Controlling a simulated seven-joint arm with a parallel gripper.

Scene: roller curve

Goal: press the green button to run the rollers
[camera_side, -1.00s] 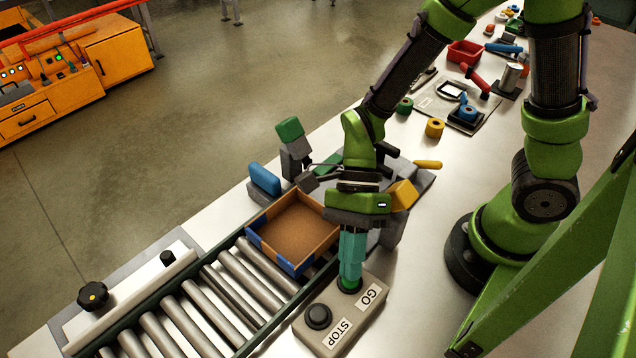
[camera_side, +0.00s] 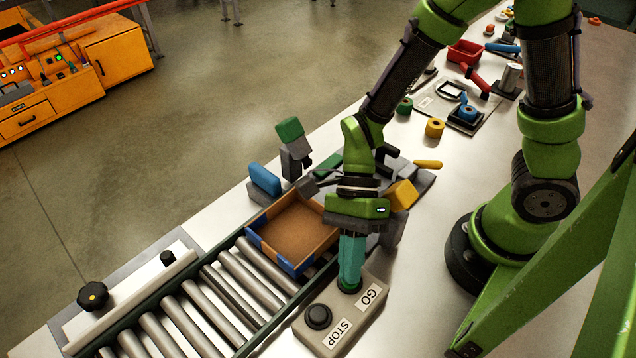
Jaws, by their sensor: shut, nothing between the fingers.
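The grey button box (camera_side: 345,327) stands on the table beside the rollers, with labels GO and STOP. The green button (camera_side: 350,287) by the GO label is mostly hidden under my gripper (camera_side: 349,284). My gripper is shut and empty, its teal fingers pointing down with the tips at the green button; they look to be touching it, but how far it is pressed cannot be told. The dark STOP button (camera_side: 318,316) is uncovered. The rollers (camera_side: 196,309) run from the lower left up to an open tray (camera_side: 298,233) with blue corners, which sits on their upper end.
Blue (camera_side: 264,180), green (camera_side: 290,130) and yellow (camera_side: 402,194) padded parts stand around the tray near my wrist. A black knob (camera_side: 93,295) is at the lower left. Tape rolls and a red bin (camera_side: 465,52) lie farther back. The table right of the box is clear.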

